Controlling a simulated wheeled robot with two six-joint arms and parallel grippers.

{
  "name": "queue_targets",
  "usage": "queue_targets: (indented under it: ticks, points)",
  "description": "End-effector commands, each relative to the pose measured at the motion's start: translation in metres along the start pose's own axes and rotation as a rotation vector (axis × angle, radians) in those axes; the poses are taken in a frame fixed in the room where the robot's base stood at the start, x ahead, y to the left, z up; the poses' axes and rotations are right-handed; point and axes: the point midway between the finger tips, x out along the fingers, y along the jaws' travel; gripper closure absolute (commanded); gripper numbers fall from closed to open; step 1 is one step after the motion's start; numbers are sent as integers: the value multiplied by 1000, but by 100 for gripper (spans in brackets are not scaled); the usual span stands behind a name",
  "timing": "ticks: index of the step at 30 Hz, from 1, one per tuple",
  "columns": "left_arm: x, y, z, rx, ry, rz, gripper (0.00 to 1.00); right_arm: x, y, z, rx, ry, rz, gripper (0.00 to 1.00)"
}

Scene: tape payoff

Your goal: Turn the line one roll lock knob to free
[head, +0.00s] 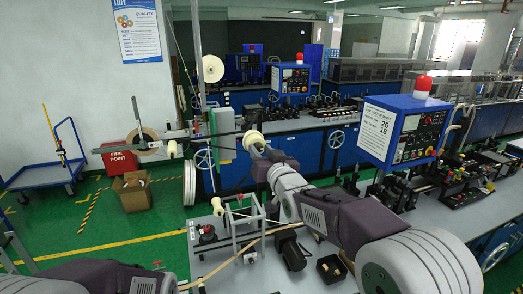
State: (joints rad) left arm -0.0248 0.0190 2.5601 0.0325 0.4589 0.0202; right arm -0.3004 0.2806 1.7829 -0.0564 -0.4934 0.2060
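A payoff arm (190,132) runs level across the left middle of the head view, with a tan tape roll (133,139) near its left end and a small cream roll (172,149) beside it. I cannot make out the roll lock knob for certain at this size. My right arm reaches in from the lower right, and its gripper (252,138) is at the right end of the payoff arm, by a cream-coloured round part. The fingers are too small and overlapped to show whether they are apart or touching anything. My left arm enters at the bottom left; its gripper is not seen.
A blue control box (404,130) with a red beacon stands right of my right arm. A grey table (205,268) holds a small wire frame (240,221) and a red-topped black device (207,234). A cardboard box (132,191) and blue trolley (45,175) stand on the green floor.

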Motion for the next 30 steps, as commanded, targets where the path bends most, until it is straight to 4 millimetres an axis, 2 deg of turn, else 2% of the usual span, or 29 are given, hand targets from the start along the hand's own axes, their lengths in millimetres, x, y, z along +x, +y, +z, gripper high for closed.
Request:
queue_targets:
  ticks: [1, 3, 14, 20, 30]
  points:
    - [0, 0, 0, 0, 0, 0, 64, 0, 0, 0, 0, 0, 0, 82]
    - [0, 0, 0, 0, 0, 0, 64, 0, 0, 0, 0, 0, 0, 100]
    - [6, 0, 1, 0, 0, 0, 64, 0, 0, 1, -28, 1, 0, 100]
    - [23, 0, 2, 0, 0, 0, 64, 0, 0, 4, -130, 2, 0, 100]
    - [64, -1, 7, 0, 0, 0, 64, 0, 0, 5, -436, -1, 1, 100]
